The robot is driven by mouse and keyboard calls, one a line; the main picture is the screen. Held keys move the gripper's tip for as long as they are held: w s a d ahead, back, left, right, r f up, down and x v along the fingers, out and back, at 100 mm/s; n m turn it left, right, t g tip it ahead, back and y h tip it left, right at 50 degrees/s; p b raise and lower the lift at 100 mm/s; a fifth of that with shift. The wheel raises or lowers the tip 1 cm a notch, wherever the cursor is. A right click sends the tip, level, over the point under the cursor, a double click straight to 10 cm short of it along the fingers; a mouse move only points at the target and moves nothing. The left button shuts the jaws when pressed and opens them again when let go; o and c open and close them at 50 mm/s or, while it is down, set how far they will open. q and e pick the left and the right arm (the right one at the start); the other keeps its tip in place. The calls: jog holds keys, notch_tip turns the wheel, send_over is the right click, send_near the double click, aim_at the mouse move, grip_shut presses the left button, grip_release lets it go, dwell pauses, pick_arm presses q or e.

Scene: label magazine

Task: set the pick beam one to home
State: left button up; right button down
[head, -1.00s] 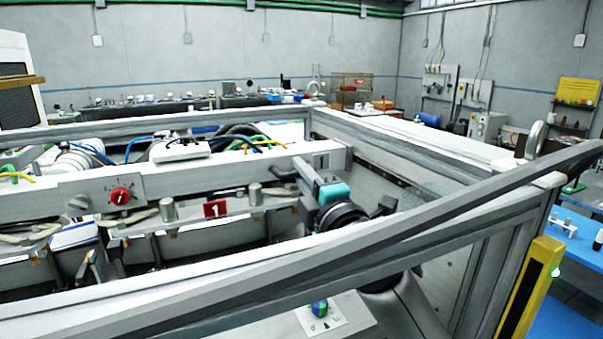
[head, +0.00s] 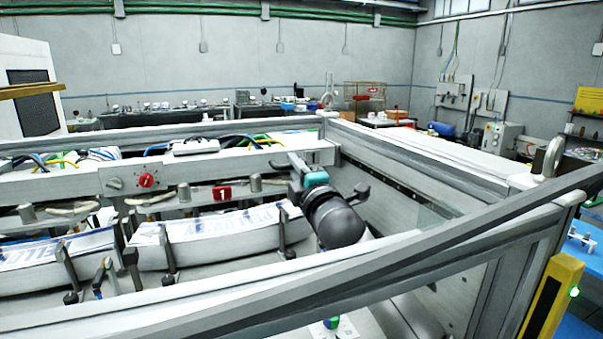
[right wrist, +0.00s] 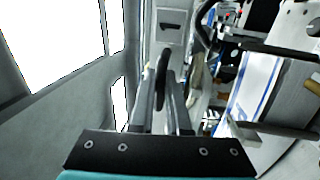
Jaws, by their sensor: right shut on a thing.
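My right gripper (head: 294,160) reaches over the front rail to the beam's right end. In the right wrist view its two fingers (right wrist: 163,100) are shut on a dark, narrow handle (right wrist: 162,72). In the head view the grip itself is small and partly covered by the gripper. My left gripper is not in view.
Stacks of printed labels (head: 215,235) lie below the beam between dark upright posts. A grey front rail (head: 240,290) and right side rail (head: 420,180) enclose the machine. A yellow post (head: 552,297) with a green light stands at front right.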

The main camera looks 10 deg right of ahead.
jog(key=shift+x, duration=0.85)
jog(key=c, duration=0.9)
grip_release()
jog(key=shift+w+f, duration=0.1)
jog(key=shift+f, duration=0.1)
jog(key=b+v, duration=0.2)
jog(key=v, duration=1.3)
jog(key=shift+s, duration=0.2)
